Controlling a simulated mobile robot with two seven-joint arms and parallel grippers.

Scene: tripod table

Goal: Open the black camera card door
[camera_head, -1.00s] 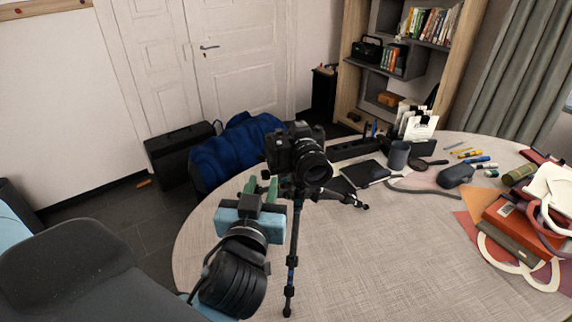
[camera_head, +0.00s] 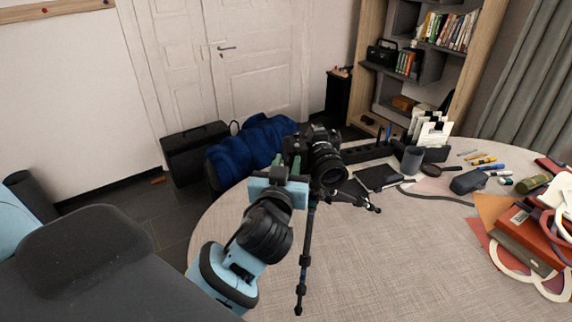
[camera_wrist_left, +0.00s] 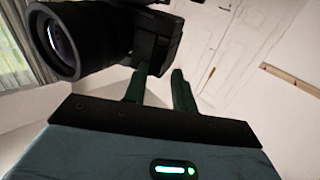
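The black camera (camera_head: 322,155) is mounted upright on a black tripod (camera_head: 306,245) at the table's left part, its lens pointing toward the lower right. My left gripper (camera_head: 288,166) is just left of the camera body, close to its side. In the left wrist view its two green fingers (camera_wrist_left: 160,88) stand apart, with the camera (camera_wrist_left: 110,35) above and left of them. The left finger overlaps the camera's lower corner; I cannot tell whether they touch. The card door cannot be made out. My right gripper is not in view.
The round table (camera_head: 400,270) has clear room at the front. A blue covered chair (camera_head: 250,143) stands behind the gripper. Books and papers (camera_head: 525,235) fill the right side.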

